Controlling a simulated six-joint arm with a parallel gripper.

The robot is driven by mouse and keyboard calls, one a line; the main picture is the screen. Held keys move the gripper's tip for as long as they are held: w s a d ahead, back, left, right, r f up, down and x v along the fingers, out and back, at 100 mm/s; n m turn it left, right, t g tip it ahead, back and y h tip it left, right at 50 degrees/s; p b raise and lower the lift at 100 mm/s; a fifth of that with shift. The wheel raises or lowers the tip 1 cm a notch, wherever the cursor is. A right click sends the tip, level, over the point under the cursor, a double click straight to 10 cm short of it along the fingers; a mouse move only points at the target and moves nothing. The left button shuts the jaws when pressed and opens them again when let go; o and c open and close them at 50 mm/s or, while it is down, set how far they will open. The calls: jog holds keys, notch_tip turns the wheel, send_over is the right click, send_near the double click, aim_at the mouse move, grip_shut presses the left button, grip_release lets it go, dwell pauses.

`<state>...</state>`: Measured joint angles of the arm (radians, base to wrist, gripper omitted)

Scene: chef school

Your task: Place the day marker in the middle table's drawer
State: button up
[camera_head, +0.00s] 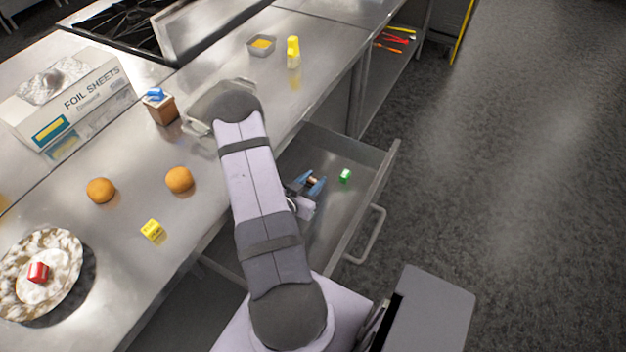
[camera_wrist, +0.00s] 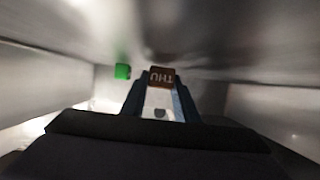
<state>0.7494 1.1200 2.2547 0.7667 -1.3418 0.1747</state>
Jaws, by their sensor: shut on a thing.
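My gripper (camera_head: 314,183) reaches down into the open drawer (camera_head: 378,190) of the steel table. It is shut on a small brown block (camera_wrist: 161,77) with "THU" lettering, which reads upside down in the wrist view. In the head view only a bit of the brown block (camera_head: 312,180) shows between the blue fingertips. Whether the block touches the drawer floor I cannot tell. A green block (camera_head: 345,175) lies in the drawer, apart from the gripper; it also shows in the wrist view (camera_wrist: 122,71), left of the brown block.
On the tabletop are a yellow lettered block (camera_head: 152,230), two orange-brown balls or buns (camera_head: 179,180), a foil sheets box (camera_head: 70,105), a yellow bottle (camera_head: 293,53) and a plate (camera_head: 70,245) with a red block (camera_head: 39,272). Drawer walls stand close around my gripper.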

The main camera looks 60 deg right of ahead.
jog(key=shift+f, duration=0.1)
jog(key=shift+f, duration=0.15)
jog(key=o, duration=1)
jog(key=shift+a+r, duration=0.2)
jog(key=shift+r, duration=0.15)
jog(key=p+v, duration=0.3)
jog(key=v, duration=0.7)
jog(key=shift+p+v, duration=0.45)
jog(key=shift+v, duration=0.35)
